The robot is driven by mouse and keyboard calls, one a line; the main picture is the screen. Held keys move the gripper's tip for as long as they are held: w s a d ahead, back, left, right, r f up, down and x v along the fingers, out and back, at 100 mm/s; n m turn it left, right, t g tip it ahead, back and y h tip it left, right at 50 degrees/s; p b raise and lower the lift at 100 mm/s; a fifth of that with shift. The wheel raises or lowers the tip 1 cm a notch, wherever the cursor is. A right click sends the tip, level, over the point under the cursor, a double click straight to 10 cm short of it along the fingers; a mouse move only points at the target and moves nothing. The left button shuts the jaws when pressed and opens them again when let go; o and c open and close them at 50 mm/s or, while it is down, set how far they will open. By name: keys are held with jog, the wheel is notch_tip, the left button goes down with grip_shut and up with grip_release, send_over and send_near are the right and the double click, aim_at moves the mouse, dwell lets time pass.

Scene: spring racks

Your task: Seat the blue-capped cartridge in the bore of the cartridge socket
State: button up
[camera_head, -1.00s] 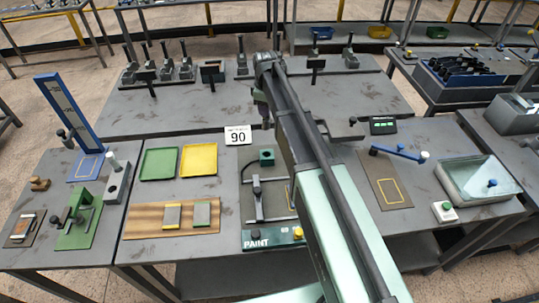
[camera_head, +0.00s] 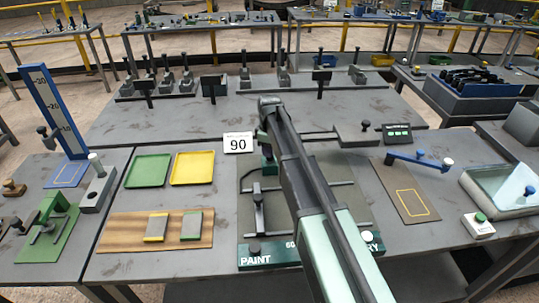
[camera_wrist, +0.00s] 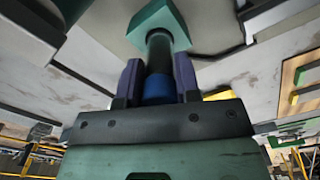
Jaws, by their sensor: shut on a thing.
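The cartridge (camera_wrist: 160,55) has a dark cylindrical body and a blue cap (camera_wrist: 158,88). My gripper (camera_wrist: 159,60) is shut on it, with purple fingers on either side. The cartridge socket, a green block (camera_wrist: 163,15), lies straight ahead of the fingers in the wrist view. The cartridge's dark far end overlaps the socket's face; I cannot tell how far it is inside the bore. In the head view the socket (camera_head: 268,165) stands on a dark panel, partly covered by my arm. My gripper and the cartridge are hidden there.
The socket's panel (camera_head: 250,232) carries dark rods and posts beside it. Green (camera_head: 148,171) and yellow (camera_head: 192,168) trays lie to the left. A plate marked 90 (camera_head: 238,143) stands close behind the socket. A blue lever (camera_head: 420,158) is at the right.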

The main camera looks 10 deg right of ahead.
jog(key=o, duration=1)
notch_tip(320, 180, up, 12)
jog(key=p, duration=1.2)
jog(key=shift+r, duration=0.25)
jog(key=shift+s+f, duration=0.1)
jog(key=shift+s, duration=0.25)
jog(key=shift+s+d+f+m+b, duration=0.1)
jog(key=shift+s+f+m+b, duration=0.55)
jog(key=shift+s+m, duration=2.7)
jog(key=shift+s+a+f+m+b, duration=0.1)
jog(key=shift+s+f+m+b, duration=0.5)
jog(key=shift+s, duration=5.6)
jog(key=shift+s+d+f+m+b, duration=0.1)
jog(key=shift+s+f+m+b, duration=0.6)
jog(key=shift+s+m, duration=2.6)
